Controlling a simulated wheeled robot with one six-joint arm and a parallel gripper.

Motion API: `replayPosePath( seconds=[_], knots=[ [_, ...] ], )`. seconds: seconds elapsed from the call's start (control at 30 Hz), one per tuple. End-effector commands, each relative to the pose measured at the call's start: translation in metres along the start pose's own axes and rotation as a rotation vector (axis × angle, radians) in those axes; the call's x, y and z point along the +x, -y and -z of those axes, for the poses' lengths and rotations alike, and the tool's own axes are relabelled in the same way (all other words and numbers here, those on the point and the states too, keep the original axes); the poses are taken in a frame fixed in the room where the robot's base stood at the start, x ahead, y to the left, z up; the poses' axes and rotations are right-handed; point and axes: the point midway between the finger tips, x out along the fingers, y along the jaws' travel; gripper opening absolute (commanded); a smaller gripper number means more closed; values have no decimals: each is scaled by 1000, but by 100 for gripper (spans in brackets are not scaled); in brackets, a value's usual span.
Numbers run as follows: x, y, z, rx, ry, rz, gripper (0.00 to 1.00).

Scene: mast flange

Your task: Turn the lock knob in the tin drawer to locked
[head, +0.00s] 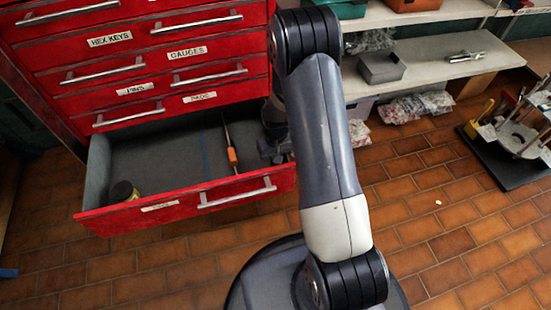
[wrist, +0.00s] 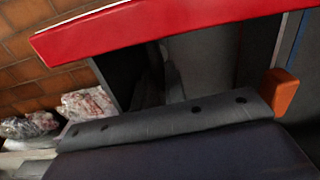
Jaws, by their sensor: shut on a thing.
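The open red drawer (head: 180,208) is pulled out at the bottom of the red cabinet; its front label is too small to read surely. Its red front edge (wrist: 120,25) crosses the top of the wrist view. My gripper (head: 274,150) is low inside the drawer's right side, partly behind my own arm. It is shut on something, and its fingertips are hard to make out. The lock knob cannot be seen clearly; it is hidden at the gripper, and I cannot tell its setting.
A dark round tin (head: 124,192) stands at the drawer's front left. Shelves (head: 455,60) are behind.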

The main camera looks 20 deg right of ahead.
Motion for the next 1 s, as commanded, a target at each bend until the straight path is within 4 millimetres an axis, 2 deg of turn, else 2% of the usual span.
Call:
replayPosePath(
  seconds=[0.2, 0.63, 0.67, 0.77, 1.0],
  knots=[
    [0, -1, 0, 58, -1, 0, 0],
    [0, -1, 0, 68, -2, 0, 0],
    [0, -1, 0, 68, -2, 0, 13],
    [0, -1, 0, 68, -1, 0, 22],
    [0, -1, 0, 67, -1, 0, 22]
  ],
)
